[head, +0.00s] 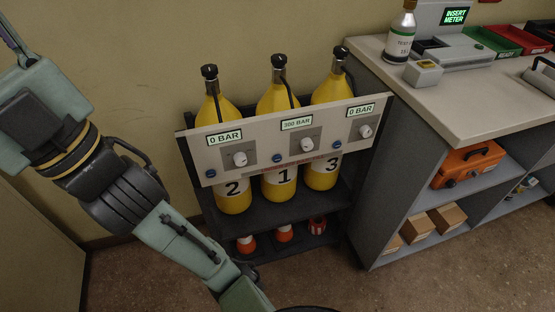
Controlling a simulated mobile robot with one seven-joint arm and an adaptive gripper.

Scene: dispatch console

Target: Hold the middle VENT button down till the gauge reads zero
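A pale panel (262,146) runs across three yellow cylinders on a dark rack. The middle gauge (296,124) reads 300 BAR. The left gauge (224,138) and right gauge (360,110) both read 0 BAR. Below each gauge is a white knob on a grey plate, the middle knob (307,145) among them. Lettering on the buttons is too small to read. Nothing touches the panel. My gripper is out of view; my arm rises at the left.
The cylinders are marked 2 (233,188), 1 (283,183) and 3 (331,168). A counter (472,99) with a bottle (401,35) and a small device (424,73) stands close on the right. The wall is close behind.

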